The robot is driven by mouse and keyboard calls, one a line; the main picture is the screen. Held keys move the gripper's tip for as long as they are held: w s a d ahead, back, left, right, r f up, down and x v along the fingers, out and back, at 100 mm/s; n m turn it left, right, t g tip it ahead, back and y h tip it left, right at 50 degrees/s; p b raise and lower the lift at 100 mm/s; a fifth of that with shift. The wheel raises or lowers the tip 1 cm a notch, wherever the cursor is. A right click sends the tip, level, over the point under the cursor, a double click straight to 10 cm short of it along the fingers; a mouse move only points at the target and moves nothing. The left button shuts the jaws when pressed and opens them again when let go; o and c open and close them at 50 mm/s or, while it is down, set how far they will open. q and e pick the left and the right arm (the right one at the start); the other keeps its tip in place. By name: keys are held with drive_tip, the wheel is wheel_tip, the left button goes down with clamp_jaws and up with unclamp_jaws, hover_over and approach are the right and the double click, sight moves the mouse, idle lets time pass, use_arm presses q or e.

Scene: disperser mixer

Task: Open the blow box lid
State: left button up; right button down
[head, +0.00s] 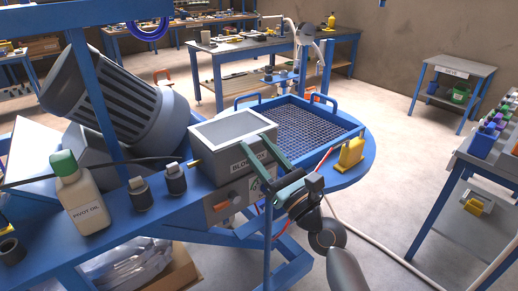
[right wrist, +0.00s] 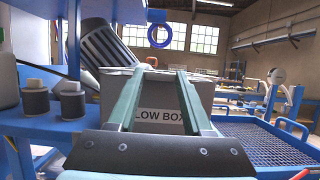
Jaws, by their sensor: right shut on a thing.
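The grey blow box (head: 215,160) stands on the blue bench, its label partly hidden behind my fingers. In the right wrist view the fingers (right wrist: 166,66) run up across the box front (right wrist: 160,120) on either side of the label. My left gripper is not in view.
A blue mesh tray (head: 300,125) lies right of the box, with a yellow holder (head: 351,153) at its edge. A pivot oil bottle (head: 78,195) and two black-and-grey cylinders (head: 174,180) stand to the left. A ribbed grey motor (head: 120,100) leans behind them. A blue post rises at left.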

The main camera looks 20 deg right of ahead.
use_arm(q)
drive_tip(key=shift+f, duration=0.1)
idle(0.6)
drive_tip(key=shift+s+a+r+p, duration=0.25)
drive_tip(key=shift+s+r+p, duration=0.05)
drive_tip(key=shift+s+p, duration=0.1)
